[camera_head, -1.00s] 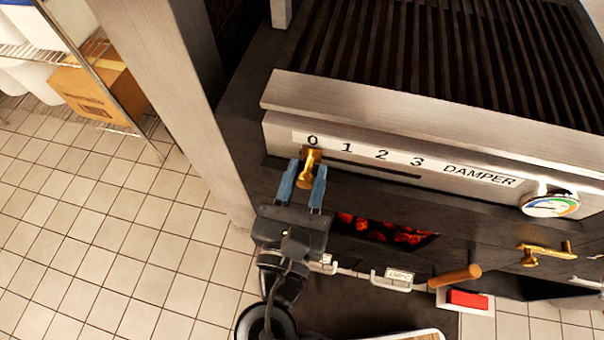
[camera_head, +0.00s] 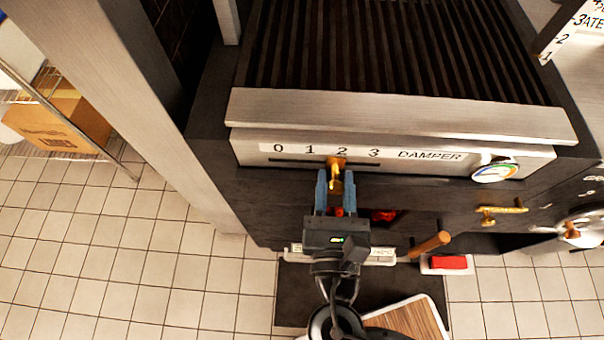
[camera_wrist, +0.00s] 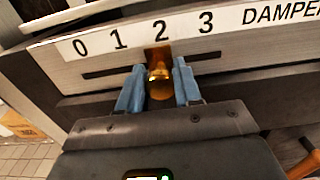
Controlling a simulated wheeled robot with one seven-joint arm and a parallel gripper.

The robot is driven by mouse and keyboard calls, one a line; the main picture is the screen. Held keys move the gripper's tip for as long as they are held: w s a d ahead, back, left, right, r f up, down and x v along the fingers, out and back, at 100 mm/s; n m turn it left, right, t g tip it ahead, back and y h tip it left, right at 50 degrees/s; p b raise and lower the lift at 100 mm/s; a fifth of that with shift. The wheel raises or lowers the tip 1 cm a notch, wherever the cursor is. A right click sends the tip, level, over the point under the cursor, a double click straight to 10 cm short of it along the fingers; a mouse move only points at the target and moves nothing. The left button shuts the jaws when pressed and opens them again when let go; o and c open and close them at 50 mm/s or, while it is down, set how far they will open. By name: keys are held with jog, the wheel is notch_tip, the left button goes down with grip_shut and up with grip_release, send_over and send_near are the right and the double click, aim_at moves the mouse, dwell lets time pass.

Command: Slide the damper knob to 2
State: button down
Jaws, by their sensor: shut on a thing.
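The brass damper knob (camera_head: 336,172) sits in the dark horizontal slot under the number strip (camera_head: 400,153) on the grill's front panel. In the head view it is just below the 2. In the wrist view the knob (camera_wrist: 158,78) shows below and slightly left of the 2. My gripper (camera_head: 335,190) is shut on the knob, with one blue finger on each side of it. The fingers also flank it in the wrist view (camera_wrist: 160,90).
A round gauge (camera_head: 494,172) is right of the DAMPER label. A brass handle (camera_head: 500,210), a wooden handle (camera_head: 430,244) and a red block (camera_head: 449,262) are at lower right. A cardboard box (camera_head: 60,122) is on the left shelf. Tiled floor lies open at left.

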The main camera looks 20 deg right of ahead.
jog(key=shift+s+d+r, duration=0.1)
jog(key=shift+d, duration=0.25)
jog(key=c, duration=0.8)
grip_release()
jog(key=shift+c, duration=0.2)
jog(key=v, duration=0.8)
jog(key=shift+b, duration=0.45)
jog(key=shift+a, duration=0.1)
